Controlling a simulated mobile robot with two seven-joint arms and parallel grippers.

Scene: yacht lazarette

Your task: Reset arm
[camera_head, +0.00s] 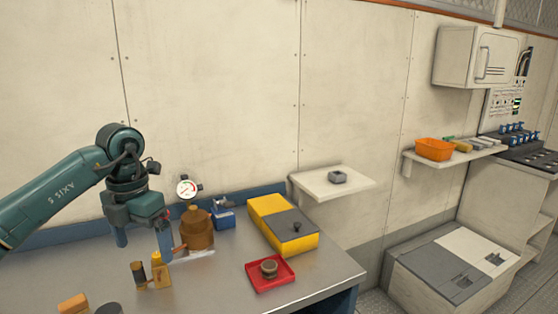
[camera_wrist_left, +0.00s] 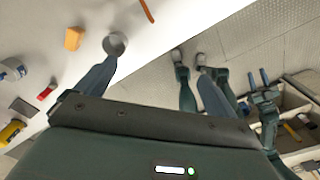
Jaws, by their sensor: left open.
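My left gripper (camera_head: 143,240) hangs over the left part of the metal workbench (camera_head: 222,288), fingers pointing down. Its two fingers are spread apart and nothing is held between them. The right finger overlaps the view of a brown copper-coloured pot (camera_head: 196,230) with a dial gauge (camera_head: 187,188) above it; I cannot tell whether they touch. In the left wrist view the fingers (camera_wrist_left: 155,78) are also wide apart, with a round grey piece (camera_wrist_left: 115,44) near the left fingertip. My right gripper does not show in the head view.
Small brass pieces (camera_head: 154,273) and an orange block (camera_head: 73,303) stand near the gripper. A red tray (camera_head: 256,284) holds a round part. A yellow-and-grey case (camera_head: 309,241) and a blue item (camera_head: 223,219) lie behind. Shelves (camera_head: 325,191) are on the wall at right.

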